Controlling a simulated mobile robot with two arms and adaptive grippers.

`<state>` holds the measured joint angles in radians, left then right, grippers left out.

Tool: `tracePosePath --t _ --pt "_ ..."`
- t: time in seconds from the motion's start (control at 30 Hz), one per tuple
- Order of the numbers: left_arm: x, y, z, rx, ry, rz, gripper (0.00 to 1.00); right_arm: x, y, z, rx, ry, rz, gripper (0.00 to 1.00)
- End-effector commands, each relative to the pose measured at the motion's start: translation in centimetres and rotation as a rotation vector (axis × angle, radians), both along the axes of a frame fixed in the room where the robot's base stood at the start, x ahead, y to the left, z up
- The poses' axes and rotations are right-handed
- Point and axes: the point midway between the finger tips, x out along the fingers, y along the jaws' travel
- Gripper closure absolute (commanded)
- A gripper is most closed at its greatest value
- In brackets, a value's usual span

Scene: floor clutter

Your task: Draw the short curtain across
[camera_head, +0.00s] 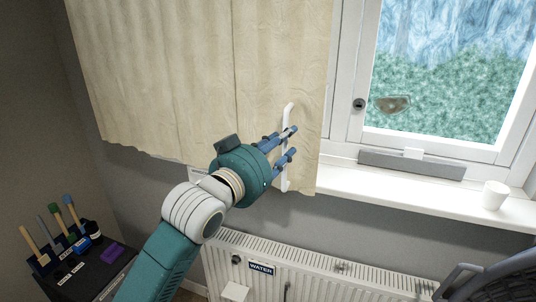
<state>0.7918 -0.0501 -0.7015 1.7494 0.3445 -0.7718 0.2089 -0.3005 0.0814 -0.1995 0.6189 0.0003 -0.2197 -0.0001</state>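A cream curtain (190,70) hangs over the left part of the window, its right edge beside the window frame. A white upright pull handle (287,110) is on the curtain near that edge. My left gripper (294,141) is at the middle of the handle. Its two blue fingers are apart, one above the other, with their tips over or against the handle. I cannot tell whether they touch it. The right part of the window (440,90) is uncovered. My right gripper is not in view.
A white cup (494,195) stands on the sill (400,192) at the right. A grey bar (425,166) lies along the window's foot. A white radiator (320,272) is below. A dark box (85,275) with several tools stands lower left. A dark mesh object (495,282) is lower right.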

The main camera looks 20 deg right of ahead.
Motion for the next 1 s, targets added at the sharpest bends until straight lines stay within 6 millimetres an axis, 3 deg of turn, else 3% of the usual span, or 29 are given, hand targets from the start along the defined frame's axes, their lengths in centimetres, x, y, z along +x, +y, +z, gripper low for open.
tracePosePath --t 0.2,0.47,0.87,1.0 --pt "-3.1 3.3 0.0 -0.001 -0.001 -0.001 0.64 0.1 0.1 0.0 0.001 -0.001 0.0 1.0" --pt "-5.4 5.6 0.0 -0.001 0.001 -0.002 0.64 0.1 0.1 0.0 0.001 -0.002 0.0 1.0" --pt "-5.7 5.9 -0.1 0.001 0.002 -0.001 0.64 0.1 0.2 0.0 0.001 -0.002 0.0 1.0" --pt "-4.1 6.5 -2.5 0.005 0.039 0.028 0.64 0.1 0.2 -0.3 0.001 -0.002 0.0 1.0"
